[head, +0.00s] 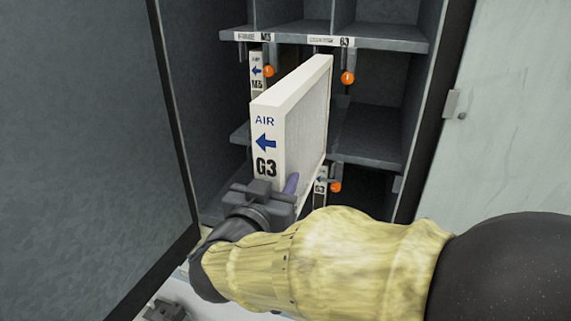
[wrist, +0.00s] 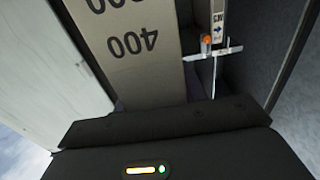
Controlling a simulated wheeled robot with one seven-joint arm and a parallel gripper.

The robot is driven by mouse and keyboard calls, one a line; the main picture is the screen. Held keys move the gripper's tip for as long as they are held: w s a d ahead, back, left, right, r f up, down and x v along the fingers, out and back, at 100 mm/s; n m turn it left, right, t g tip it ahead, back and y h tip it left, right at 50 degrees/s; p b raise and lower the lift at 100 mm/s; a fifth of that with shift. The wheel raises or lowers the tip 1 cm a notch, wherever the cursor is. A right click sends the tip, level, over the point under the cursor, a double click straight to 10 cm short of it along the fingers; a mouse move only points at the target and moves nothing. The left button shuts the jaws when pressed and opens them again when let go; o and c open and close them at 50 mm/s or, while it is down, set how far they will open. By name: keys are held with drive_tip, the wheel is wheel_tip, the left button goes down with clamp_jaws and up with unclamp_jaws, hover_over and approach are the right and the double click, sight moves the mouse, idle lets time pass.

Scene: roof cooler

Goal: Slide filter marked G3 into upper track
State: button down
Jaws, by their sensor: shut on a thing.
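The white-framed filter marked G3 (head: 266,140) stands upright in front of the cabinet, with AIR and a blue left-pointing arrow on its edge. My gripper (head: 275,192) is shut on its lower front part. In the wrist view a beige face of it with an upside-down 400 (wrist: 135,50) rises above my gripper (wrist: 165,120). The upper shelf (head: 385,40) carries a G3 label (head: 343,42) above and behind the filter, with an orange knob (head: 348,78) under it. The filter hides part of the track area; I cannot tell whether its far end is inside.
A filter marked M5 (head: 257,75) sits in the bay to the left, beside another orange knob (head: 268,71). Lower down, a further filter edge (head: 320,190) and orange knob (head: 335,187) show. The cabinet door (head: 110,120) stands at left; a pale panel (head: 515,120) is at right.

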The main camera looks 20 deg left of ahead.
drive_tip(key=shift+s, duration=0.2)
drive_tip(key=shift+w, duration=0.1)
drive_tip(key=w, duration=0.4)
drive_tip(key=shift+w+d+f+b, duration=0.15)
drive_tip(key=shift+w+b, duration=0.15)
drive_tip(key=shift+w, duration=0.3)
idle(1.0)
drive_tip(key=w, duration=0.7)
drive_tip(key=shift+w+d+p, duration=0.25)
drive_tip(key=shift+d+p, duration=0.05)
drive_tip(key=shift+p, duration=0.1)
idle(0.9)
drive_tip(key=shift+w+f, duration=0.1)
drive_tip(key=shift+w, duration=0.05)
idle(0.6)
drive_tip(key=w+p, duration=0.1)
drive_tip(key=w, duration=0.7)
drive_tip(key=shift+w+d+f+p, duration=0.2)
drive_tip(key=shift+w+d+p, duration=0.1)
drive_tip(key=shift+w+d, duration=0.05)
idle(1.2)
drive_tip(key=shift+w, duration=0.15)
